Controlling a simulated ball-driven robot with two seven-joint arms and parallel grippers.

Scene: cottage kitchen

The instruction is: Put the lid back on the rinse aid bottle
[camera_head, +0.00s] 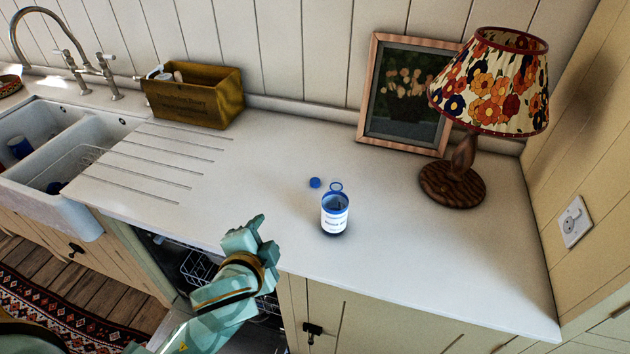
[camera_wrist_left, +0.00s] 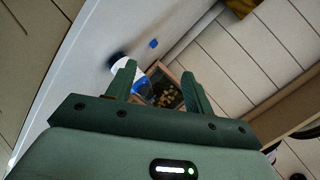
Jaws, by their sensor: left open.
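The rinse aid bottle (camera_head: 334,217) stands upright on the white worktop, blue and white with a label. Its top looks open, with a blue ring (camera_head: 336,186) at its far rim. A small blue lid (camera_head: 315,183) lies on the worktop just behind and left of the bottle. My left gripper (camera_head: 258,231) is open and empty near the worktop's front edge, left of the bottle and apart from it. In the left wrist view the bottle (camera_wrist_left: 137,79) is partly hidden behind a finger, and the lid (camera_wrist_left: 153,43) shows beyond it. My right gripper is not in view.
A lamp (camera_head: 453,185) with a flowered shade and a framed picture (camera_head: 404,95) stand behind the bottle to the right. A wooden box (camera_head: 196,97) stands at the back left, near the sink (camera_head: 48,150). An open dishwasher (camera_head: 196,268) is below.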

